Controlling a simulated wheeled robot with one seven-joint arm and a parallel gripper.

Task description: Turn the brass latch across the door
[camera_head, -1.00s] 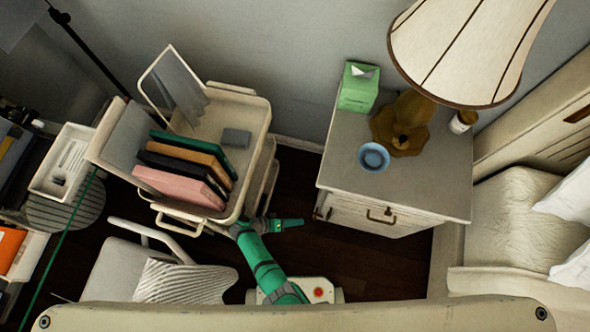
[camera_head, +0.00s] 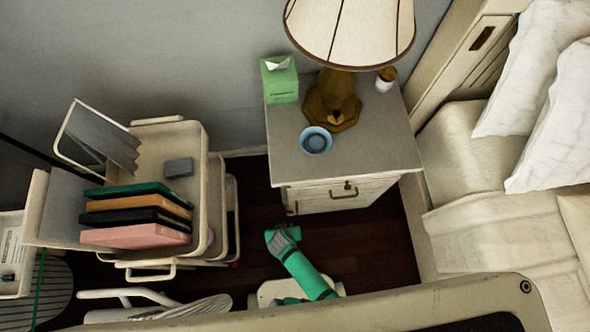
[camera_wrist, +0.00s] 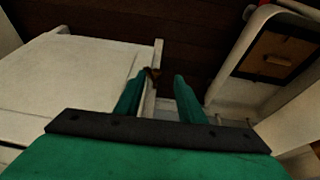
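The bedside cabinet (camera_head: 350,165) has a pale front door (camera_head: 325,197) with a brass pull handle (camera_head: 344,189). The small brass latch (camera_head: 292,208) is at the door's left edge, low in the head view. My gripper (camera_head: 280,232) is just in front of that edge. In the wrist view, my gripper (camera_wrist: 161,76) is open, with its two green fingers apart. The dark brass latch (camera_wrist: 153,73) shows beside the left fingertip, at the edge of a pale panel. I cannot tell whether they touch.
A lamp (camera_head: 340,100), a blue bowl (camera_head: 316,140) and a green tissue box (camera_head: 280,80) stand on the cabinet. A cart (camera_head: 208,190) with several books stands to the left. The bed (camera_head: 465,150) is to the right.

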